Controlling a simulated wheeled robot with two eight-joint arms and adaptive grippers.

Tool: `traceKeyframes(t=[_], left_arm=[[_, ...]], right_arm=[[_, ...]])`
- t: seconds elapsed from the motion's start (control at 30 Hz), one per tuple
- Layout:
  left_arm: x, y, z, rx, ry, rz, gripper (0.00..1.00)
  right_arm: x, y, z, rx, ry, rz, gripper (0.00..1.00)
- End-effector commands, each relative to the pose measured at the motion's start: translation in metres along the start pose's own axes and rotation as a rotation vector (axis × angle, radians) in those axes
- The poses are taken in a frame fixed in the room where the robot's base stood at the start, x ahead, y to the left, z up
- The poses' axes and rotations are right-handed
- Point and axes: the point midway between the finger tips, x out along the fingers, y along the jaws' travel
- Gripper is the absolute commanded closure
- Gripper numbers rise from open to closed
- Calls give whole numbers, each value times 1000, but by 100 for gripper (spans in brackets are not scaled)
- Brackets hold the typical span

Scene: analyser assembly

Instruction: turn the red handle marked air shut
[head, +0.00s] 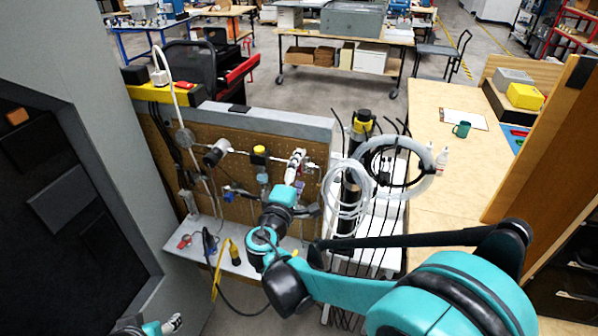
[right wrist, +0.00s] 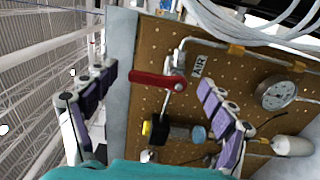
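The red handle (right wrist: 158,80) shows in the right wrist view as a flat bar sticking out to the left from a silver valve on the pegboard (right wrist: 145,55). It lies roughly crosswise to the short pipe below the valve. A white AIR label (right wrist: 199,66) is just right of it. My right gripper (right wrist: 158,95) is open, with one finger on each side of the handle; no contact shows. In the head view my right gripper (head: 297,160) is at the upper right of the pegboard, and I cannot make out the handle there. My left gripper (head: 172,324) is at the bottom left edge, barely visible.
A round gauge (right wrist: 276,93) and a yellow-and-black fitting (right wrist: 155,129) are near the valve. Coiled clear hose (head: 350,190) hangs right of the panel. A grey shelf (head: 235,258) with cables lies below. A large grey cabinet (head: 105,130) stands at left.

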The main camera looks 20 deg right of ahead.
Motion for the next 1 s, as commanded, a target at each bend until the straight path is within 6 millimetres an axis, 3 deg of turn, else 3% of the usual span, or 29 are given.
traceKeyframes(t=[0.27, 0.7, 1.0], left_arm=[[0, 0, 0, 0, 0, 0, 44], [0, 0, 0, 0, 0, 0, 44], [0, 0, 0, 0, 0, 0, 44]], right_arm=[[-10, 0, -1, -1, 3, 0, 16], [-98, 0, -1, -1, 5, 0, 16], [-120, 0, 0, 0, 0, 0, 16]])
